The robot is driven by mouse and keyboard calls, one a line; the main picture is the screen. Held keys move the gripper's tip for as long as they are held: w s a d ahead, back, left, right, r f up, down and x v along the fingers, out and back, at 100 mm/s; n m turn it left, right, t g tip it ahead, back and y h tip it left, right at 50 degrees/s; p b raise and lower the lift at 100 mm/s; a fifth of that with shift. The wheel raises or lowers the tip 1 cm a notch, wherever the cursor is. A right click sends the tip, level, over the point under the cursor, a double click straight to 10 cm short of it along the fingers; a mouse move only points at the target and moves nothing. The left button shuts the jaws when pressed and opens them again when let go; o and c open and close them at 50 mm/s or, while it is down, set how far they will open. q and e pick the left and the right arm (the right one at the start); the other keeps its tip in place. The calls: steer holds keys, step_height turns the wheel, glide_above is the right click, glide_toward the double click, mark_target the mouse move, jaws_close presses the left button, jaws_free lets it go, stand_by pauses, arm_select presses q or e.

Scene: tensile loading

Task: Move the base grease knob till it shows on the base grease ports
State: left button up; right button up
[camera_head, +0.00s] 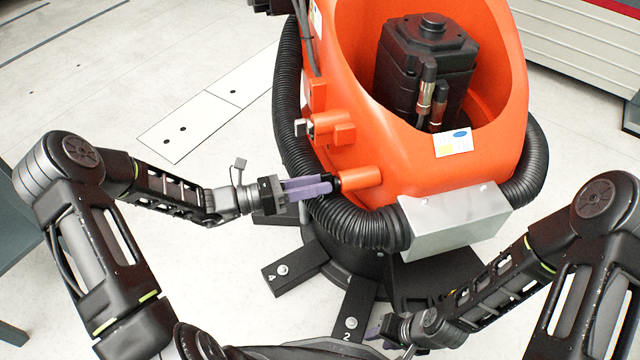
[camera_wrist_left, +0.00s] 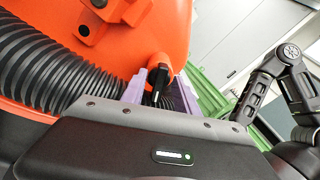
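A small black knob (camera_head: 336,184) sits at the end of an orange cylindrical stub (camera_head: 362,177) on the side of the orange robot base; I take it for the base grease knob. My left gripper (camera_head: 326,186), with purple fingers, reaches it from the left. In the left wrist view the black knob (camera_wrist_left: 157,84) stands between the two purple fingers (camera_wrist_left: 155,90), which look apart with small gaps around it. Contact is unclear. My right gripper (camera_head: 374,332) is low in the head view, its purple fingers partly seen. No marked grease ports can be made out for certain.
A thick black corrugated hose (camera_head: 358,222) curves just below the knob. A silver box (camera_head: 455,222) is fixed to the base front. Black feet (camera_head: 296,268) with bolts spread on the floor. A black motor (camera_head: 425,65) stands inside the orange housing.

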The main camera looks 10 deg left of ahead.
arm_select(q)
steer(key=shift+w+d, duration=0.25)
steer(key=shift+d, duration=0.15)
steer(key=shift+c, duration=0.4)
jaws_close()
